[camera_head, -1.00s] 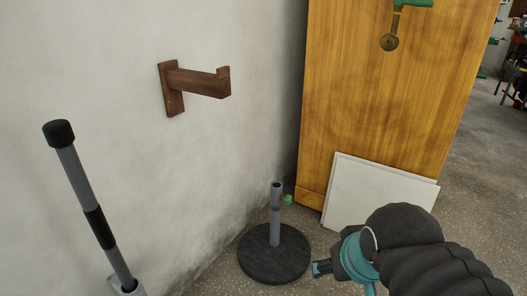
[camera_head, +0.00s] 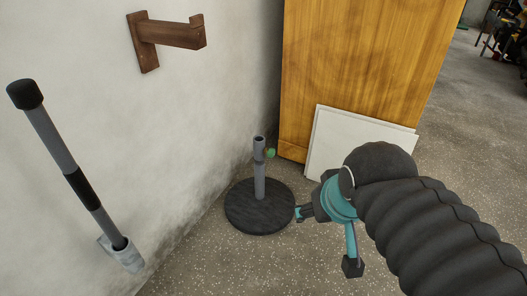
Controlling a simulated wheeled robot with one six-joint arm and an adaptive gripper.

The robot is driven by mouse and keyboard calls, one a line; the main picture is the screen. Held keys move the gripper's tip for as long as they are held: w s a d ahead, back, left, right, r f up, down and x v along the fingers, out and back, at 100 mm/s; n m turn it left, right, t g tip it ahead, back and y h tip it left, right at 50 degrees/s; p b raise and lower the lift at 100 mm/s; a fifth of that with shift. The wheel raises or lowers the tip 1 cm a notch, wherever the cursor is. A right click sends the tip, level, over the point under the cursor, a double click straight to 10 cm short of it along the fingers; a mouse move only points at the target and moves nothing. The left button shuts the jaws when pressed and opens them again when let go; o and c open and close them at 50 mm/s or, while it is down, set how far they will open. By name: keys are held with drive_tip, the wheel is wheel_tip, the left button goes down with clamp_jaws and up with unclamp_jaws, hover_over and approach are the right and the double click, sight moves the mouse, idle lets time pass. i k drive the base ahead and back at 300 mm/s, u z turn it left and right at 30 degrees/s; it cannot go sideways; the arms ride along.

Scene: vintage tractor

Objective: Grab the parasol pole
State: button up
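A grey pole (camera_head: 50,140) with a black cap and a black band stands tilted at the left by the wall. I take it to be the parasol pole. Its lower end sits in a grey holder (camera_head: 124,258). My gripper (camera_head: 325,240) is at the lower right, well apart from the pole. Its two teal fingers with dark tips are spread, with nothing seen between them. My dark sleeved arm hides part of the floor behind it.
A round black base (camera_head: 245,214) with a short grey tube (camera_head: 260,181) and green knob (camera_head: 270,153) stands on the floor, left of my gripper. A wooden bracket (camera_head: 170,34) juts from the wall. A white panel (camera_head: 345,140) leans against a wooden cabinet (camera_head: 360,60).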

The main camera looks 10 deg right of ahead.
sight(25, 94)
drive_tip(key=z, duration=0.1)
drive_tip(key=k, duration=0.75)
drive_tip(key=u, duration=0.25)
